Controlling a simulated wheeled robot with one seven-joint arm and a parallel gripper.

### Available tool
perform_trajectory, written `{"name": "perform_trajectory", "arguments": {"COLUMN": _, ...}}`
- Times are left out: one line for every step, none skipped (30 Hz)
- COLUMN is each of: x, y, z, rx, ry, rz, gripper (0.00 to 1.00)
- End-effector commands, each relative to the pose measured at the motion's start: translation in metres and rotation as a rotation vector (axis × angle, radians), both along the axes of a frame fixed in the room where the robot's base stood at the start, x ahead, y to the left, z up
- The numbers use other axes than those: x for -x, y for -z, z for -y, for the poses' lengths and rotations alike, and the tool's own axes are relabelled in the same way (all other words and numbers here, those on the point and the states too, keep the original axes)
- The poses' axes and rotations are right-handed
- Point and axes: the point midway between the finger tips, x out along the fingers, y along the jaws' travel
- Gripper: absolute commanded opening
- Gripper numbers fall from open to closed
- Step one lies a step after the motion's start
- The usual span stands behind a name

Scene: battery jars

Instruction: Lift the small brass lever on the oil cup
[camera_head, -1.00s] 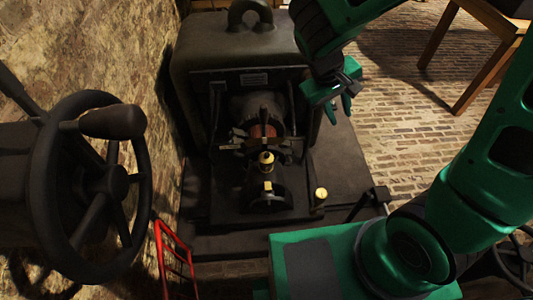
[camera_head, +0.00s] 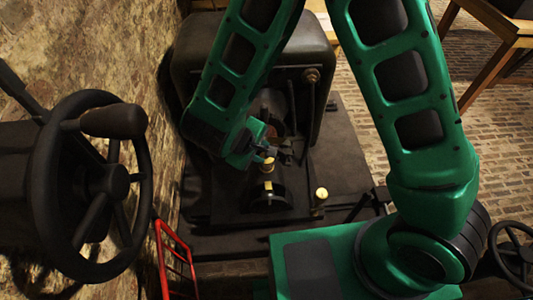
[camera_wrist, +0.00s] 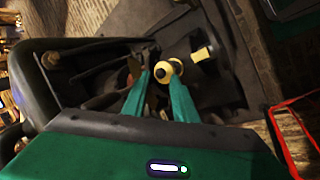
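The brass oil cup (camera_head: 268,163) stands upright on the front of the dark machine. In the wrist view its round brass top (camera_wrist: 177,66) shows just beyond the fingertips, with a smaller rounded brass piece (camera_wrist: 160,73) beside it, possibly the lever; I cannot tell for sure. My gripper (camera_head: 262,153) is at the cup, reaching in from the upper left in the head view. In the wrist view my gripper (camera_wrist: 160,78) has its two green fingers apart, with the small brass piece between their tips. Whether a finger touches it is unclear.
The dark machine housing (camera_head: 325,75) rises behind the cup. A large black handwheel (camera_head: 112,182) stands at the left, and a red metal frame (camera_head: 174,258) is low in front.

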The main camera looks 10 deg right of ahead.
Motion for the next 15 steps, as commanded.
{"name": "perform_trajectory", "arguments": {"x": -0.003, "y": 0.009, "z": 0.004, "rx": 0.003, "ry": 0.002, "rz": -0.004, "gripper": 0.26}}
{"name": "perform_trajectory", "arguments": {"x": -0.005, "y": 0.013, "z": 0.006, "rx": 0.002, "ry": 0.002, "rz": -0.003, "gripper": 0.26}}
{"name": "perform_trajectory", "arguments": {"x": -0.007, "y": 0.019, "z": 0.008, "rx": 0.003, "ry": 0.003, "rz": -0.004, "gripper": 0.26}}
{"name": "perform_trajectory", "arguments": {"x": -0.009, "y": 0.022, "z": 0.01, "rx": 0.002, "ry": 0.002, "rz": -0.003, "gripper": 0.26}}
{"name": "perform_trajectory", "arguments": {"x": -0.011, "y": 0.026, "z": 0.012, "rx": 0.001, "ry": 0.003, "rz": -0.003, "gripper": 0.26}}
{"name": "perform_trajectory", "arguments": {"x": -0.013, "y": 0.03, "z": 0.013, "rx": 0.001, "ry": 0.003, "rz": -0.003, "gripper": 0.26}}
{"name": "perform_trajectory", "arguments": {"x": -0.014, "y": 0.033, "z": 0.014, "rx": 0.001, "ry": 0.002, "rz": -0.002, "gripper": 0.26}}
{"name": "perform_trajectory", "arguments": {"x": -0.016, "y": 0.035, "z": 0.015, "rx": 0.001, "ry": 0.002, "rz": -0.001, "gripper": 0.26}}
{"name": "perform_trajectory", "arguments": {"x": -0.017, "y": 0.038, "z": 0.016, "rx": 0.002, "ry": 0.002, "rz": -0.001, "gripper": 0.26}}
{"name": "perform_trajectory", "arguments": {"x": -0.018, "y": 0.04, "z": 0.017, "rx": 0.002, "ry": 0.002, "rz": -0.001, "gripper": 0.26}}
{"name": "perform_trajectory", "arguments": {"x": -0.018, "y": 0.042, "z": 0.018, "rx": 0.002, "ry": 0.002, "rz": -0.001, "gripper": 0.26}}
{"name": "perform_trajectory", "arguments": {"x": -0.019, "y": 0.044, "z": 0.018, "rx": 0.001, "ry": 0.002, "rz": -0.001, "gripper": 0.26}}
{"name": "perform_trajectory", "arguments": {"x": -0.02, "y": 0.044, "z": 0.019, "rx": 0.0, "ry": 0.001, "rz": 0.0, "gripper": 0.26}}
{"name": "perform_trajectory", "arguments": {"x": -0.02, "y": 0.045, "z": 0.019, "rx": 0.0, "ry": 0.001, "rz": 0.0, "gripper": 0.26}}
{"name": "perform_trajectory", "arguments": {"x": -0.021, "y": 0.045, "z": 0.019, "rx": 0.0, "ry": 0.002, "rz": 0.0, "gripper": 0.26}}
